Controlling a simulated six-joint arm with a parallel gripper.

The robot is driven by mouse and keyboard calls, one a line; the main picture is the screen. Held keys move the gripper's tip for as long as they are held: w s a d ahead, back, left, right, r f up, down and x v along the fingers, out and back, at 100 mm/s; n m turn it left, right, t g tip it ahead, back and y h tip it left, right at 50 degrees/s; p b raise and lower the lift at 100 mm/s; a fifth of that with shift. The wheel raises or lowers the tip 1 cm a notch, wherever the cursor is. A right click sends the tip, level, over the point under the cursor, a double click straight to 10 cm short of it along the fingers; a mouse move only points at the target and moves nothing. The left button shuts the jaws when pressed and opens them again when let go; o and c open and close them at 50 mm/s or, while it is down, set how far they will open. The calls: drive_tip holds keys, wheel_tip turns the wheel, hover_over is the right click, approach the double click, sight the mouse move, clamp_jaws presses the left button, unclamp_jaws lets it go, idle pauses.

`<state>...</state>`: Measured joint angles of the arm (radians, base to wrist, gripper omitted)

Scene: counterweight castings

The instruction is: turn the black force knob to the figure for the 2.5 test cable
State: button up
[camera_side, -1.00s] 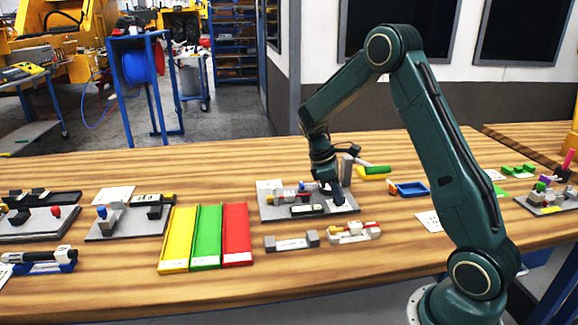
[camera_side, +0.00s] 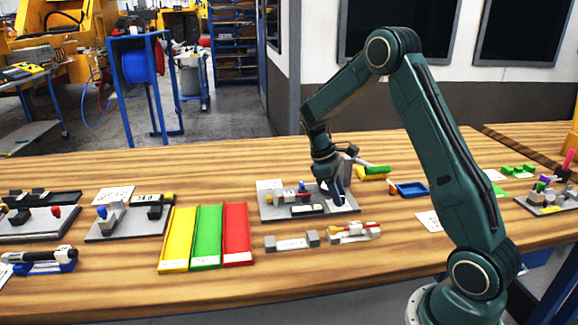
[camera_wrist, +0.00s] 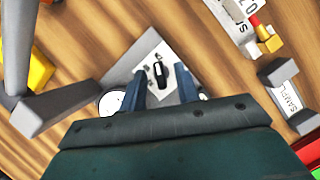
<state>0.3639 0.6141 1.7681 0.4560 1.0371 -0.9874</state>
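The black force knob (camera_wrist: 160,75) shows in the wrist view as a small elongated black piece with a pale mark, on a white dial face (camera_wrist: 149,60). Small dark marks sit around it, too small to read. My gripper (camera_wrist: 162,92) is open, its two blue fingers apart, and the knob shows in the gap between them, slightly beyond the tips. I cannot tell any contact. In the side view my gripper (camera_side: 333,198) points down at the right part of the grey test fixture (camera_side: 278,213) and hides the knob.
A grey post and arm (camera_wrist: 62,105) stand close to the left of my fingers in the wrist view. Yellow, green (camera_side: 206,238) and red trays lie left of the fixture. A sample cable block (camera_side: 291,243) lies in front. A blue tray (camera_side: 411,189) is to the right.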

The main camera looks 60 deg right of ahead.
drive_tip(key=v, duration=1.1)
drive_tip(key=shift+w+r, duration=0.25)
drive_tip(key=shift+r, duration=0.1)
drive_tip(key=shift+r, duration=0.1)
idle(0.4)
drive_tip(key=shift+r, duration=0.1)
